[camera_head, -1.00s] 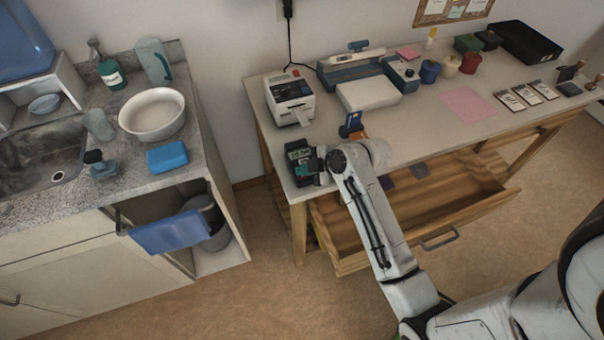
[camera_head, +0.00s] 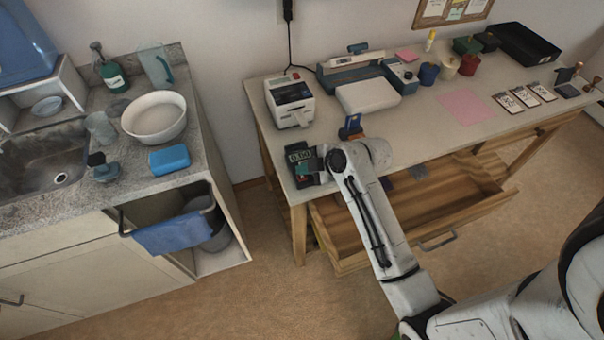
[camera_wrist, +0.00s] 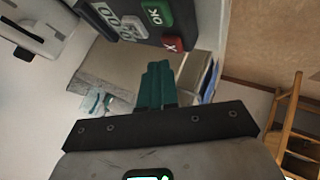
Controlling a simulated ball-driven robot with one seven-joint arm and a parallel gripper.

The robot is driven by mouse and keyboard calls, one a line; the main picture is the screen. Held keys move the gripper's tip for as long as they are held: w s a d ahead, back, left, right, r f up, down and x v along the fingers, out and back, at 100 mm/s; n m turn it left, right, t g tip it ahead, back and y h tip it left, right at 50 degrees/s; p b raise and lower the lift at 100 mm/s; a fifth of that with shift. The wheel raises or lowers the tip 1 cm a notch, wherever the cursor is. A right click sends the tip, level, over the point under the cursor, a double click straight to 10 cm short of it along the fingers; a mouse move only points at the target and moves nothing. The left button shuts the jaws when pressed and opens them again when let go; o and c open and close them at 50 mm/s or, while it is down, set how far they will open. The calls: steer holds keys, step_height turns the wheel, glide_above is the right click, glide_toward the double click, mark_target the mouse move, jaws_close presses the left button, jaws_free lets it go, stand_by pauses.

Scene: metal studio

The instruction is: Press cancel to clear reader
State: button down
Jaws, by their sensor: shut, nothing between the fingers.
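The dark card reader (camera_head: 297,152) stands at the left front part of the desk, beside the label printer. In the head view my gripper (camera_head: 305,169) is at the reader's front edge, partly hidden by my wrist.
The white label printer (camera_head: 290,100) stands behind the reader. A blue card stand (camera_head: 351,126) is to the right. An open wooden drawer (camera_head: 345,228) juts out below my arm. The sink counter (camera_head: 105,190) is at the left, across a floor gap.

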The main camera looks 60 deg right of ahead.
mark_target(305, 178)
step_height(305, 178, up, 5)
steer(key=p, duration=0.4)
stand_by(0.3)
stand_by(0.4)
steer(key=shift+s+a+f, duration=0.1)
steer(key=shift+a+f, duration=0.1)
steer(key=shift+a, duration=0.1)
steer(key=s+a+f+m+g+b, duration=0.1)
steer(key=s+a+m+g, duration=0.3)
steer(key=s, duration=0.5)
steer(key=s+a+f+m+g+h+b, duration=0.1)
steer(key=s+a+f+m+g, duration=0.1)
steer(key=s+a+m+g, duration=0.2)
steer(key=s+a+m, duration=0.3)
steer(key=s+a, duration=0.1)
steer(key=s, duration=0.1)
steer(key=shift+s+a+f, duration=0.3)
steer(key=shift+s+f, duration=0.05)
steer(key=shift+s, duration=0.05)
steer(key=shift+d, duration=0.1)
